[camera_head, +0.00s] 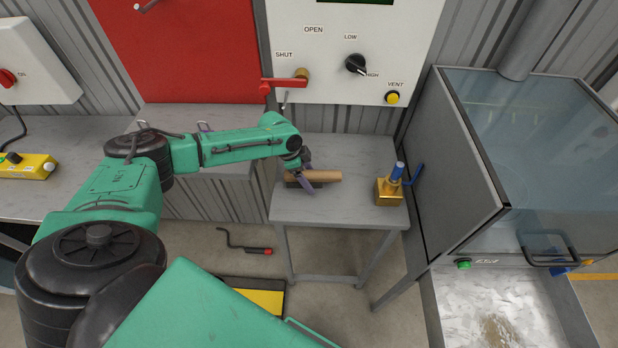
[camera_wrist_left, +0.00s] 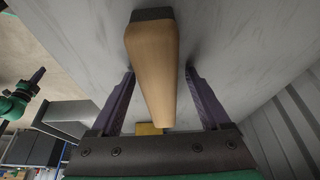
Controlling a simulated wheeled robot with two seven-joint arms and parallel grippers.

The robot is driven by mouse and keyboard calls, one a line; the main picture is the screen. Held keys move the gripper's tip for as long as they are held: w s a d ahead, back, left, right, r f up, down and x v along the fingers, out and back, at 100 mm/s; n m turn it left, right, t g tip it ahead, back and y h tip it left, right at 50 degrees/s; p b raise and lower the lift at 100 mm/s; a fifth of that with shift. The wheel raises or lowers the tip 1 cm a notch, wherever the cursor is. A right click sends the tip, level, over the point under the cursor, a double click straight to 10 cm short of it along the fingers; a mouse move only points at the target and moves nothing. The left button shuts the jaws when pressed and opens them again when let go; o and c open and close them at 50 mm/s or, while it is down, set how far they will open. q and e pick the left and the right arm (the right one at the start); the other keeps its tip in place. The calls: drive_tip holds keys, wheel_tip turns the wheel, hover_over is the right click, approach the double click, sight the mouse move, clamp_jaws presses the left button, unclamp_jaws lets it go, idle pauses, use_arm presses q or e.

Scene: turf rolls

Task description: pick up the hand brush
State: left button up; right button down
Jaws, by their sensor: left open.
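The hand brush (camera_head: 322,176) lies on a small grey table (camera_head: 340,211), with its tan wooden handle pointing right and a dark part at its left end. In the left wrist view the wooden handle (camera_wrist_left: 151,70) runs between the two purple fingers. My left gripper (camera_head: 304,178) is open at the brush, one finger on each side of the handle, with gaps showing on both sides in the wrist view (camera_wrist_left: 158,82). The bristles are mostly hidden. My right gripper is not clearly seen in the head view.
A brass block with a blue handle (camera_head: 388,190) stands on the table right of the brush. A glass-topped grey cabinet (camera_head: 455,165) stands to the right. A wall panel with a red lever (camera_head: 284,84) is behind. A black crank-shaped rod (camera_head: 243,245) lies on the floor.

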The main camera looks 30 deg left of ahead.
sight(309, 173)
use_arm(q)
clamp_jaws()
drive_tip(key=shift+r, duration=0.15)
drive_tip(key=shift+r, duration=0.25)
wheel_tip(309, 173, up, 20)
drive_tip(key=b, duration=0.2)
drive_tip(key=shift+b, duration=0.35)
drive_tip(key=c, duration=0.8)
unclamp_jaws()
drive_tip(key=shift+f, duration=0.1)
drive_tip(key=c, duration=0.4)
clamp_jaws()
